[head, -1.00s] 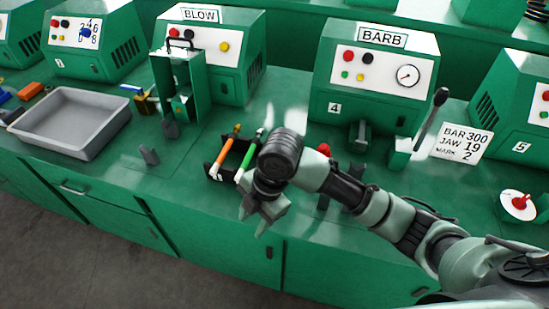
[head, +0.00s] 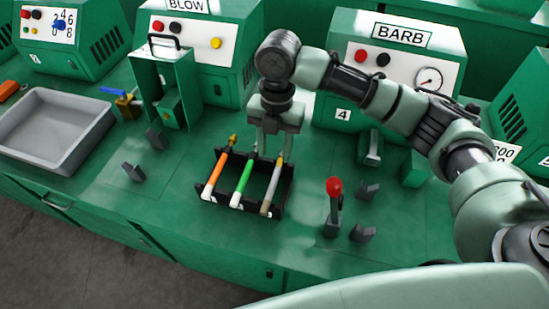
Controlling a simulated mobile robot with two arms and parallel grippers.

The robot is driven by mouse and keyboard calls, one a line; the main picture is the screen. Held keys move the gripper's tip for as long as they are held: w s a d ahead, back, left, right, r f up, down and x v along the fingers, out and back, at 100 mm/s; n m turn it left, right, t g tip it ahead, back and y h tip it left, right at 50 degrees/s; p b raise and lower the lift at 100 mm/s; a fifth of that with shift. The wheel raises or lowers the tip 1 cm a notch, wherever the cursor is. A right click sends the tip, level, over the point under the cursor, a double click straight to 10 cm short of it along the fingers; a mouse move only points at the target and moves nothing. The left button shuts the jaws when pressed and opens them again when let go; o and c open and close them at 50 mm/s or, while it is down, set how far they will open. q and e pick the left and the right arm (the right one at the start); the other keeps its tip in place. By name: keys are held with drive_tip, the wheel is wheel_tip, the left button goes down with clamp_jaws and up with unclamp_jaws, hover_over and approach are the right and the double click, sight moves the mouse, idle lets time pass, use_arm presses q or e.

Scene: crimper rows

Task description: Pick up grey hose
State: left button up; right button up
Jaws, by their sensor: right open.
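The grey hose (head: 271,189) lies in the rightmost slot of a black rack (head: 213,204) on the green bench. My left gripper is out of view.
A red-knobbed lever (head: 334,200) and small dark brackets stand right of the rack. The BARB machine (head: 399,75) and BLOW machine (head: 183,58) stand behind. A grey tray (head: 55,130) is at the left. The bench front edge is close below the rack.

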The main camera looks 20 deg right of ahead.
sight(275, 177)
drive_tip(key=shift+w+d+f, duration=0.1)
drive_tip(key=shift+w+f, duration=0.05)
drive_tip(key=shift+f, duration=0.4)
drive_tip(key=shift+s+a+f+p, duration=0.2)
drive_tip(key=shift+s+f+p, duration=0.35)
drive_tip(key=shift+s+f, duration=0.55)
wheel_tip(275, 177, down, 3)
drive_tip(key=shift+s+r+p, duration=0.1)
drive_tip(key=shift+s+p, duration=0.05)
drive_tip(key=shift+p, duration=0.15)
drive_tip(key=shift+f, duration=0.6)
drive_tip(key=shift+a, duration=0.1)
drive_tip(key=c, duration=0.9)
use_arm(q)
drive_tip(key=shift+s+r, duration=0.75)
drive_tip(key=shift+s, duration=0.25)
use_arm(e)
clamp_jaws()
